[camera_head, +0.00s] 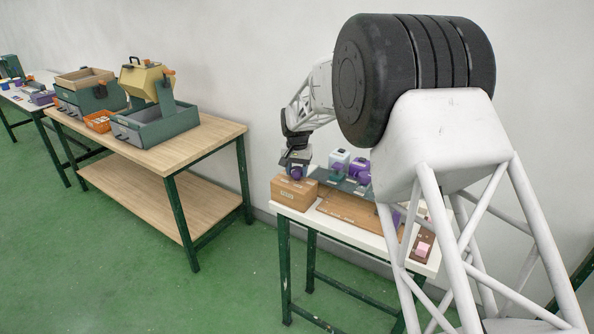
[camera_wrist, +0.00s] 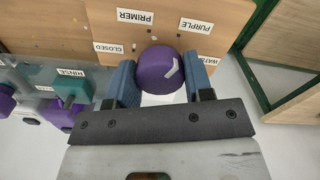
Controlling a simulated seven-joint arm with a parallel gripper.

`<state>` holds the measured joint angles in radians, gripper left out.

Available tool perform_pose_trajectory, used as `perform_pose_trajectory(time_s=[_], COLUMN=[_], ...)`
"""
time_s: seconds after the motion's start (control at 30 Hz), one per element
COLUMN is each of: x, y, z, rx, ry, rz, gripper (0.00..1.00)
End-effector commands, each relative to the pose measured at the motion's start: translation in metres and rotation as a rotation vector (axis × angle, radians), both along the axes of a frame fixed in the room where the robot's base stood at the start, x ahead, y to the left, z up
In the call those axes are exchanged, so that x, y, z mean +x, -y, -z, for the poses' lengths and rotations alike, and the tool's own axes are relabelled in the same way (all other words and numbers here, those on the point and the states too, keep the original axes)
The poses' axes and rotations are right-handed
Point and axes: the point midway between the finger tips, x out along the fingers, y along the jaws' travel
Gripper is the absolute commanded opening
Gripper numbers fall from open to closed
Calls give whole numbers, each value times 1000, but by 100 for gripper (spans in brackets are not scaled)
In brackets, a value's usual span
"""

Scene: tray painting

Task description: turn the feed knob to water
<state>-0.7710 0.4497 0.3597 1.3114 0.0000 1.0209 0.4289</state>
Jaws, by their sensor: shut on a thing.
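The feed knob (camera_wrist: 158,72) is a round purple knob with a white pointer mark, on a wooden panel (camera_wrist: 110,40). In the wrist view its mark points to the upper right, roughly between the PURPLE label (camera_wrist: 196,26) and the partly hidden WATER label (camera_wrist: 207,60). The PRIMER label (camera_wrist: 135,17) and CLOSED label (camera_wrist: 109,48) are to the left. My gripper (camera_wrist: 158,85) is shut on the knob, one blue finger on each side. In the head view, my gripper (camera_head: 297,167) is at the wooden box (camera_head: 293,194) with the purple knob (camera_head: 297,173).
A teal part (camera_wrist: 72,86) near the RINSE label (camera_wrist: 71,73) and purple parts (camera_wrist: 60,115) lie left of my gripper in the wrist view. The white table (camera_head: 345,236) also holds a pink block (camera_head: 423,249). A wooden workbench (camera_head: 160,148) stands left, across a gap.

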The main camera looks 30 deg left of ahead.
Motion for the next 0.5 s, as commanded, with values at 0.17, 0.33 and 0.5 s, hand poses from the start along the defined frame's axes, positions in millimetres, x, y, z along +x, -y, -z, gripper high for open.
perform_pose_trajectory(time_s=[0.17, 0.33, 0.5], x=[0, 0, 0], y=[0, 0, 0], z=[-1, -1, -1], rx=[0, 0, 1], ry=[1, 1, 1], rz=[165, 326, 487], gripper=[24, 24, 24])
